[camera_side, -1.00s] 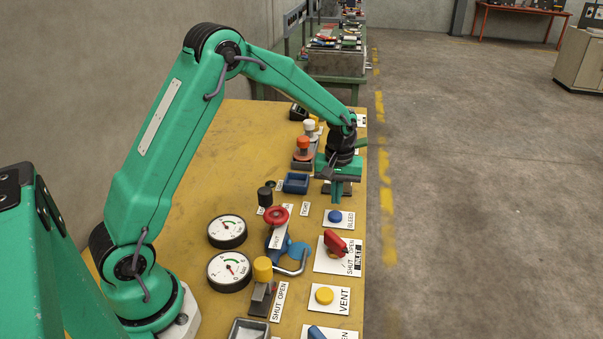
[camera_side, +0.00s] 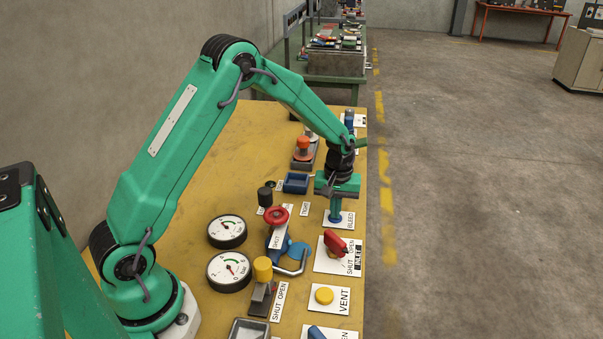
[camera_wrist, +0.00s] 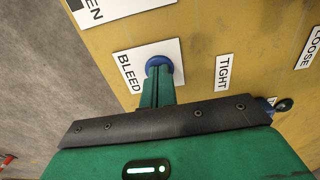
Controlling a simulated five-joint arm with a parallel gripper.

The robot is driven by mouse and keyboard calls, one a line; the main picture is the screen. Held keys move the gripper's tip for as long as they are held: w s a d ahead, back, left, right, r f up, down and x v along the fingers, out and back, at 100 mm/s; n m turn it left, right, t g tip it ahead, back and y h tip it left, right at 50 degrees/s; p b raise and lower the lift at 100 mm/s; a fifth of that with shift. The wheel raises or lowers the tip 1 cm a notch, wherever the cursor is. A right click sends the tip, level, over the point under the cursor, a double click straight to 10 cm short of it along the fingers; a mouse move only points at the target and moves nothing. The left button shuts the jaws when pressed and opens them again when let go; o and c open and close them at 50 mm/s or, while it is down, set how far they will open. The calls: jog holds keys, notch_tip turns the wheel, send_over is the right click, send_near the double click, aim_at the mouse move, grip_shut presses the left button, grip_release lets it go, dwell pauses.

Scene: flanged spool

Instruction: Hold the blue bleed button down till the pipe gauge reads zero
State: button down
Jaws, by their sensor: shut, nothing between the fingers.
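The blue bleed button (camera_side: 335,220) sits on a white plate marked BLEED near the bench's right edge. It also shows in the wrist view (camera_wrist: 158,64), partly covered by my fingers. My gripper (camera_side: 336,213) is shut and empty, pointing down with its fingertips over the button; in the wrist view the fingertips (camera_wrist: 157,76) overlap it. They look in contact, but I cannot tell how far the button is pressed. Two round white gauges, one farther (camera_side: 227,232) and one nearer (camera_side: 229,271), lie left of the controls. Their exact readings are too small to tell.
A red handle (camera_side: 335,243) marked SHUT, OPEN and INLET stands close in front of the bleed plate. A yellow VENT button (camera_side: 324,295), a red knob (camera_side: 277,215) and a yellow-capped lever (camera_side: 263,268) are nearby. A blue tray (camera_side: 297,183) lies behind.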

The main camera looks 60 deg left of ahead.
jog(key=shift+f, duration=0.7)
jog(key=shift+s, duration=0.2)
dwell(0.5)
notch_tip(320, 180, up, 15)
jog(key=shift+w, duration=0.45)
dwell(0.5)
jog(key=shift+s+r, duration=0.1)
